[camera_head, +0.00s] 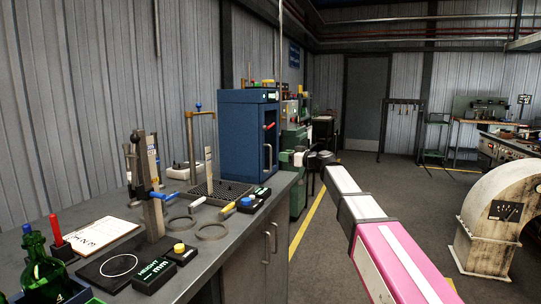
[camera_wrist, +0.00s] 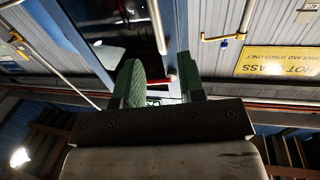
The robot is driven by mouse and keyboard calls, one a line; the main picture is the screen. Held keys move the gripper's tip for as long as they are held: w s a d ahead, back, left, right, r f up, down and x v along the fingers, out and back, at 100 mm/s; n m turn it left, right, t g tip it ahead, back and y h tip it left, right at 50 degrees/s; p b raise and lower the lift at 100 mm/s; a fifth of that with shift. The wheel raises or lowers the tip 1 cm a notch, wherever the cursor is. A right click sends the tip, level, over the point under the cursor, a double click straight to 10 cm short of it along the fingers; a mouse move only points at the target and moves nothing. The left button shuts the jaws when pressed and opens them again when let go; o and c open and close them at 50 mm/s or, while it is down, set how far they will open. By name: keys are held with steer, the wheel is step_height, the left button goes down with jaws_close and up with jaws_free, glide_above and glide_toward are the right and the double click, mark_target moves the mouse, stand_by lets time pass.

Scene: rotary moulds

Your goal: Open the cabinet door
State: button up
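A blue cabinet (camera_head: 245,140) stands on the workbench in the head view. Its narrow door face (camera_head: 271,104) is turned to the right and looks shut. A red-ended lever (camera_head: 269,126) and a pale upright handle (camera_head: 270,156) show on that face. My gripper (camera_head: 288,158) is just right of the door face, at about the upright handle's height, apparently apart from it. In the wrist view my gripper's two green fingers (camera_wrist: 158,76) are spread with a gap between them. A pale bar (camera_wrist: 157,25) and a red piece (camera_wrist: 170,78) show beyond the fingers. I cannot tell any contact.
The workbench (camera_head: 120,238) holds gauges, rings, a clipboard (camera_head: 92,235) and a green bottle (camera_head: 43,268). Handled doors (camera_head: 267,246) are under the bench. A pale curved machine (camera_head: 495,225) stands at the right. The floor (camera_head: 325,260) between is clear.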

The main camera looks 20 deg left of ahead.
glide_above(271, 169)
steer(key=shift+w+a, duration=0.2)
steer(key=shift+w, duration=0.05)
jaws_close()
